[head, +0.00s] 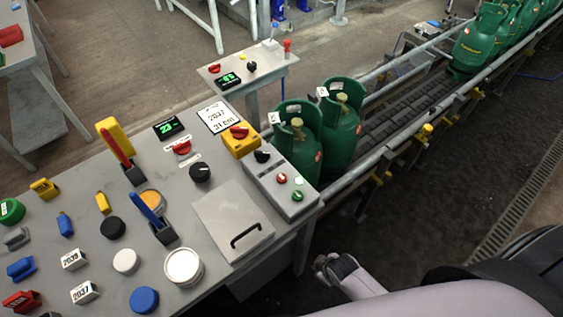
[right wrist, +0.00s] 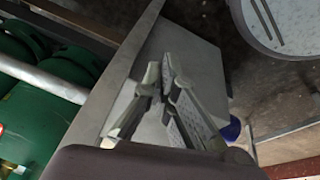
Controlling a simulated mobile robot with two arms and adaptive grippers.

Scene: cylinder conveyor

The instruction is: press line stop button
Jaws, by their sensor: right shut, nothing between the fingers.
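A grey control box (head: 272,186) at the right edge of the table carries a red button (head: 283,178), a green button (head: 298,196), a small white one and a black knob (head: 262,156). A yellow box with a red knob (head: 240,133) sits behind it. I cannot read which is the line stop button. My right gripper (head: 328,266) is beyond the table's right edge, below and right of the control box, apart from it. In the right wrist view the gripper (right wrist: 166,80) is shut and empty, beside a grey panel. My left gripper is not in view.
Green gas cylinders (head: 342,135) stand on the conveyor (head: 395,115) behind the control box, with more at the far end. The table (head: 215,290) holds a grey lidded panel (head: 232,220), cups, stamps and labels. A small stand (head: 262,72) with knobs is behind.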

